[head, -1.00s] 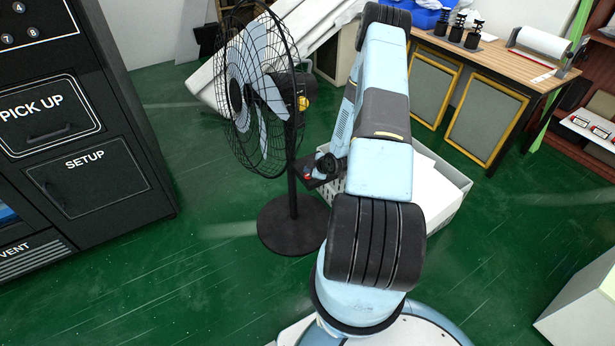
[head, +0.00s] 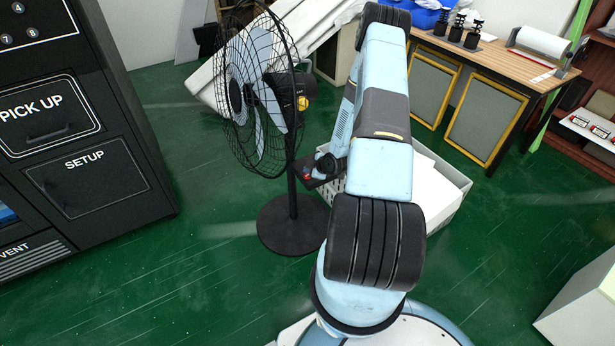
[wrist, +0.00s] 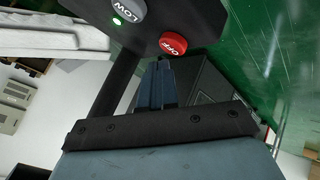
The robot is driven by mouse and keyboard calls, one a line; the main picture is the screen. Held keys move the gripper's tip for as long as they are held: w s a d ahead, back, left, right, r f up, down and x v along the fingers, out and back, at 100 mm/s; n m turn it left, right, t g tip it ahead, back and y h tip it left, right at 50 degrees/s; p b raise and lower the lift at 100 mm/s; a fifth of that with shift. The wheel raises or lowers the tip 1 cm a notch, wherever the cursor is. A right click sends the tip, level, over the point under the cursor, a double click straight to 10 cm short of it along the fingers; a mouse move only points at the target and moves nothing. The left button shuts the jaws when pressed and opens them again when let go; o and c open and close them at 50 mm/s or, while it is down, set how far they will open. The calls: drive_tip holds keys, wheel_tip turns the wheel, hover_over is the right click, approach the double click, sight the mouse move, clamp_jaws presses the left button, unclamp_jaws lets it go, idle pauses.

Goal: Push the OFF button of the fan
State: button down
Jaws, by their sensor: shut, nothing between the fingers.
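The black standing fan (head: 293,190) is left of my arm in the head view. Its small control panel (head: 318,180) juts from the pole, with a red button on it. In the wrist view the red OFF button (wrist: 173,43) and a grey LOW button (wrist: 126,9) show on the dark panel. A green light (wrist: 117,21) glows near LOW. My gripper (wrist: 158,66) is shut and empty, its fingertips just below the OFF button in the picture. I cannot tell whether they touch it. In the head view my arm partly hides the gripper.
A white crate (head: 453,205) stands behind my arm, right of the fan. A black vending machine (head: 150,165) is at the left. A wooden table (head: 500,70) stands at the back right. The green floor between the machine and fan is clear.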

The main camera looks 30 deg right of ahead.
drive_tip(key=shift+f, duration=0.1)
idle(0.4)
drive_tip(key=shift+f, duration=0.25)
drive_tip(key=shift+f, duration=0.45)
idle(0.8)
drive_tip(key=shift+r, duration=0.85)
drive_tip(key=shift+r, duration=2.55)
